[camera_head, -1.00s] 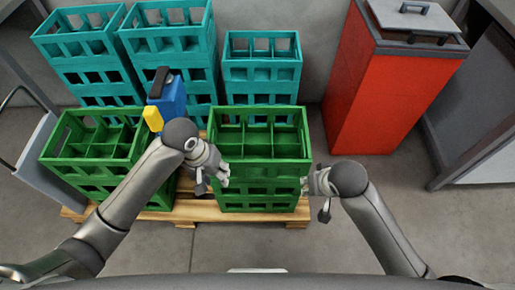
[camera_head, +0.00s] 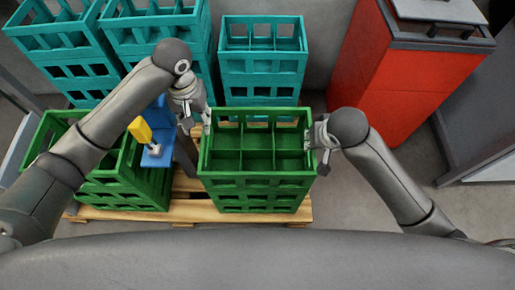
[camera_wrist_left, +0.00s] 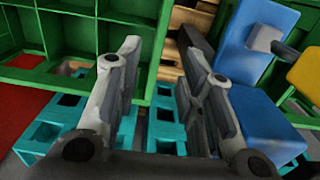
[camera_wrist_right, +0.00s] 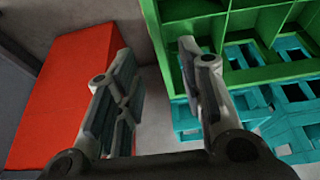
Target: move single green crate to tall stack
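The middle green crate (camera_head: 258,183), with open compartments, stands at the front of the pallet. Another green crate stack (camera_head: 125,190) is to its left, partly hidden by my left arm. My left gripper (camera_head: 207,120) is at the middle crate's left rim. In the left wrist view its fingers (camera_wrist_left: 160,75) are apart, with the crate's green wall (camera_wrist_left: 75,85) beyond and between them. My right gripper (camera_head: 317,145) is at the right rim. In the right wrist view its fingers (camera_wrist_right: 157,70) are apart, with the green wall (camera_wrist_right: 157,35) between their tips. Contact is unclear.
Teal crate stacks (camera_head: 262,65) stand behind, with others (camera_head: 70,60) at the back left. A blue object with a yellow part (camera_head: 141,130) sits beside my left gripper. A red cabinet (camera_head: 395,75) stands at right. Wooden pallet (camera_head: 200,212) lies underneath.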

